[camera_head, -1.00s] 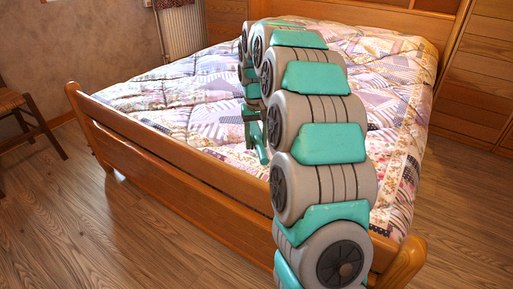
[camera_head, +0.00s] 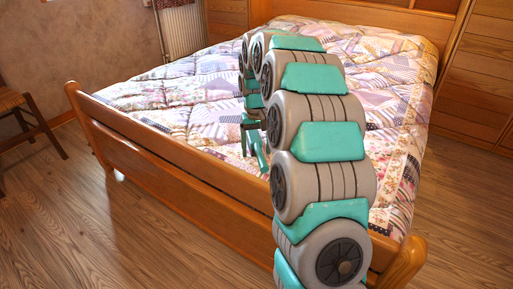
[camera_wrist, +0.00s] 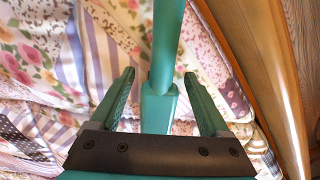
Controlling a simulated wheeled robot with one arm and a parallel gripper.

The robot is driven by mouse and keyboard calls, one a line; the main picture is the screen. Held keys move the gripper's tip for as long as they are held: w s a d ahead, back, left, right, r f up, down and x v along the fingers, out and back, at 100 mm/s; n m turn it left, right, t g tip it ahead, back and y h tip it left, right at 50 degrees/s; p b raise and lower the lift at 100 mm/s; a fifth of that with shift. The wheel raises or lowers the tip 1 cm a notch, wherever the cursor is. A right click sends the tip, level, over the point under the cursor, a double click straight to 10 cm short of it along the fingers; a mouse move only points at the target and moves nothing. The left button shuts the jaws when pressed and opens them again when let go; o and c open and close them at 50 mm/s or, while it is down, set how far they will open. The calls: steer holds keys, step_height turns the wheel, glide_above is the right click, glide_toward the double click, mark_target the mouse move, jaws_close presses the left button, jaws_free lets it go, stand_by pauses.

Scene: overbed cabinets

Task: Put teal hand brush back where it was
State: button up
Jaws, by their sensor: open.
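In the wrist view, the teal hand brush (camera_wrist: 167,45) shows as a long narrow teal piece, with a wider blocky part nearer my palm. It lies between the two teal fingers of my gripper (camera_wrist: 159,75). The fingers are apart, with a gap on each side of the brush. Behind it is the patterned quilt; I cannot tell if the brush touches it. In the head view, my gripper (camera_head: 254,146) is low over the bed just beyond the footboard, partly hidden by my arm. I cannot tell the brush from my teal parts there.
The bed's quilt (camera_head: 180,95) is broad and mostly bare. The wooden footboard (camera_head: 170,165) runs under my arm, and a wooden rail (camera_wrist: 265,70) shows at right in the wrist view. A chair (camera_head: 25,115) stands far left, wooden cabinets (camera_head: 477,80) at right. The left floor is clear.

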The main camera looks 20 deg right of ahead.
mark_target(256, 142)
steer(key=shift+r, duration=0.1)
step_height(256, 142, up, 12)
steer(key=shift+f, duration=0.15)
steer(key=s+a+f+n, duration=0.1)
steer(key=s+a, duration=0.3)
steer(key=s, duration=0.5)
steer(key=s+a+n, duration=0.1)
steer(key=s+a, duration=0.4)
steer(key=s, duration=0.4)
steer(key=s+a+f+g, duration=0.1)
steer(key=s+f, duration=0.3)
steer(key=s, duration=0.7)
steer(key=s+a+f, duration=0.2)
steer(key=s+f, duration=0.3)
steer(key=s, duration=0.6)
steer(key=shift+s+g, duration=0.15)
steer(key=shift+g, duration=0.25)
steer(key=shift+c, duration=0.2)
